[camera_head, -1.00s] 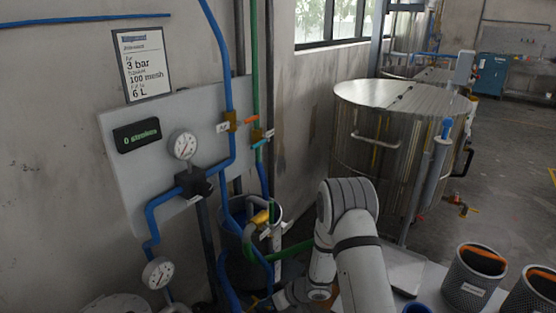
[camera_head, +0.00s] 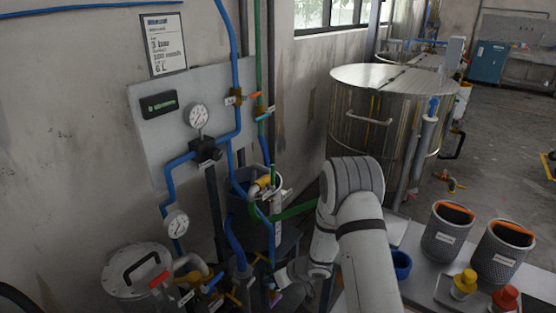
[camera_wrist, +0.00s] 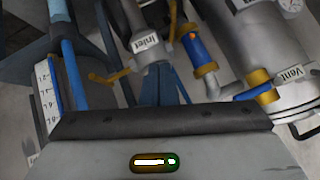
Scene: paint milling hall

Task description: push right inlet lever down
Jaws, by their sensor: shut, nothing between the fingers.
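My gripper (camera_head: 284,278) is at the lower middle of the head view, low beside the pipework. In the wrist view, a grey fitting labelled Inlet (camera_wrist: 147,43) is just beyond my gripper. A yellow lever (camera_wrist: 110,77) sticks out to its left, and another yellow part (camera_wrist: 172,20) is at its upper right. I cannot tell which lever is the right inlet one. No contact shows between gripper and lever.
A blue-handled valve labelled Vent (camera_wrist: 262,92) is at the right of the wrist view, near a lidded metal vessel (camera_head: 137,270). Blue and green pipes crowd the wall. A bench with mesh baskets (camera_head: 447,230) stands at the right, with a steel tank (camera_head: 380,120) behind.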

